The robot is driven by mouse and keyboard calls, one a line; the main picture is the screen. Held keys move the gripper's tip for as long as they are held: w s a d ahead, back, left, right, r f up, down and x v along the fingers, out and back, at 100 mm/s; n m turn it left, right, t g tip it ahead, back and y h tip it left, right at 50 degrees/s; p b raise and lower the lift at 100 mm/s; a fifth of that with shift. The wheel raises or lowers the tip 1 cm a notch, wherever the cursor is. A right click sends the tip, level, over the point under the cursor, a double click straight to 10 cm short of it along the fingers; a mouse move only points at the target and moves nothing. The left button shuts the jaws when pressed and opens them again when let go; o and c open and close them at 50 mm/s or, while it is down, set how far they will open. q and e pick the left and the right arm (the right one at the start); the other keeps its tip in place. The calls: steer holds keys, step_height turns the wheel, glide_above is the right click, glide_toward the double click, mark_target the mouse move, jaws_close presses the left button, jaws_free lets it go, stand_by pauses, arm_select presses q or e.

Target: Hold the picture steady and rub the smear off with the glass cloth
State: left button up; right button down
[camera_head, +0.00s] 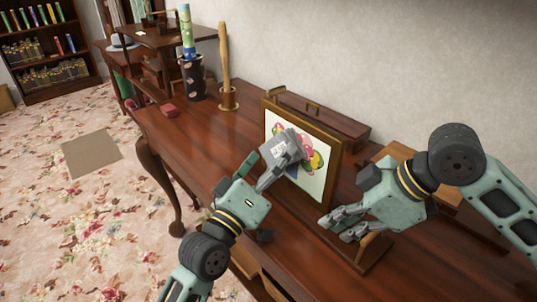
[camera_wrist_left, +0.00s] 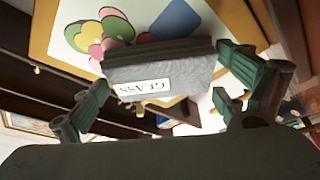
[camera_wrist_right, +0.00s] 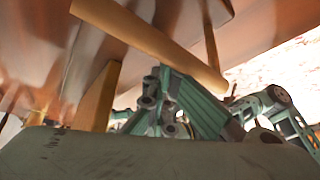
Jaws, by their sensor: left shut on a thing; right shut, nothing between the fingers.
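The framed picture (camera_head: 315,190) stands tilted on the desk, with a wooden rail (camera_head: 375,252) at its lower right. It shows colourful rounded shapes on white. My left gripper (camera_head: 272,172) is shut on the grey glass cloth (camera_head: 287,148), a block-like pad whose GLASS label shows in the left wrist view (camera_wrist_left: 145,88). The cloth is in front of the picture's middle-left; I cannot tell whether it touches. My right gripper (camera_head: 338,225) is shut and empty, by the picture's lower right corner. In the right wrist view its fingers (camera_wrist_right: 165,100) are below a wooden bar. I cannot make out the smear.
The wooden desk (camera_head: 215,125) is clear left of the picture. A dark patterned holder (camera_head: 192,80) and a wooden stick in a cup (camera_head: 226,75) stand at the back left. A long wooden box (camera_head: 330,123) lies behind the picture.

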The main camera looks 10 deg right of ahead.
arm_select(q)
steer(key=shift+s+d, duration=1.6)
steer(key=shift+s, duration=0.6)
arm_select(e)
steer(key=shift+s+f, duration=0.1)
steer(key=shift+f, duration=0.1)
arm_select(q)
steer(key=shift+w+a+f, duration=0.1)
steer(key=shift+w+a, duration=0.9)
steer(key=shift+w, duration=0.5)
steer(key=shift+w+a+r, duration=0.1)
steer(key=shift+w+a, duration=0.9)
steer(key=shift+w, duration=0.55)
steer(key=shift+w+a+f, duration=0.1)
steer(key=shift+w+a, duration=0.9)
steer(key=shift+w, duration=0.5)
steer(key=shift+a, duration=0.1)
steer(key=shift+s+a, duration=0.55)
steer(key=shift+a, duration=0.25)
steer(key=shift+s+a, duration=0.6)
steer(key=shift+a, duration=0.25)
steer(key=shift+s+a, duration=0.55)
steer(key=shift+a, duration=0.25)
steer(key=shift+s+a, duration=0.4)
steer(key=shift+a, duration=0.25)
steer(key=shift+s+a, duration=0.4)
steer(key=shift+a, duration=0.2)
arm_select(e)
steer(key=shift+r, duration=0.1)
